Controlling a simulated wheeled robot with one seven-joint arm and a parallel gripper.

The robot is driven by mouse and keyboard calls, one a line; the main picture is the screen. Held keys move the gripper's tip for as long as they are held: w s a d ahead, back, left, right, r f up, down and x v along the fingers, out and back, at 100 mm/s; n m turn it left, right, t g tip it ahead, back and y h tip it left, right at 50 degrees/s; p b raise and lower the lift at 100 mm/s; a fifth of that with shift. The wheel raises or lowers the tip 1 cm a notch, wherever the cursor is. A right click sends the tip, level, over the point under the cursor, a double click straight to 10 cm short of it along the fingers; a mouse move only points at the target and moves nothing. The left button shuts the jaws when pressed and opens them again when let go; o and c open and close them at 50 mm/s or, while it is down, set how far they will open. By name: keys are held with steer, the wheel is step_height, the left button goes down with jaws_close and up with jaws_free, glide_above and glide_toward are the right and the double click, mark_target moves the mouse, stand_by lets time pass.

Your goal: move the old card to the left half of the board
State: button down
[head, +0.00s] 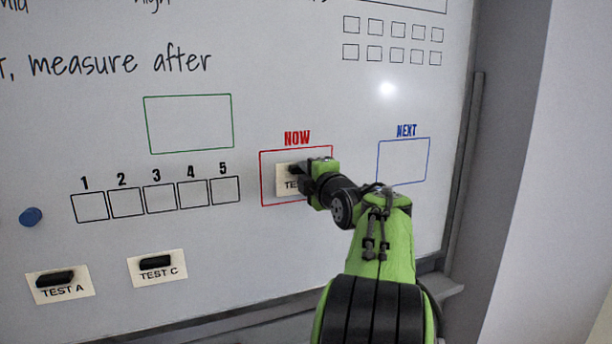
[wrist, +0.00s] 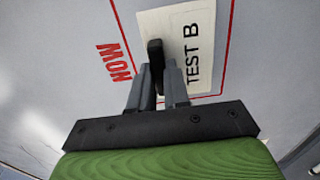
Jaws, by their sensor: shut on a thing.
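A cream card (head: 283,182) lies on the whiteboard inside the red NOW box (head: 266,198); my gripper covers part of it in the head view. In the wrist view the card (wrist: 205,25) reads TEST B and has a black handle (wrist: 155,55). My gripper (wrist: 160,75) is shut on that handle, one finger on each side. It also shows in the head view (head: 300,172). The card looks flat against the board. Cards TEST A (head: 62,291) and TEST C (head: 157,274) are at the lower left of the board (head: 60,130), each with a black handle.
The blue NEXT box (head: 403,162) to the right is empty. A green box (head: 189,123) and numbered squares (head: 158,198) are left of the NOW box. A blue round magnet (head: 31,217) is at the far left. The board's lower left has bare room around the two cards.

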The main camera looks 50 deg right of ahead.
steer(key=shift+b+v, duration=1.85)
steer(key=shift+v, duration=0.75)
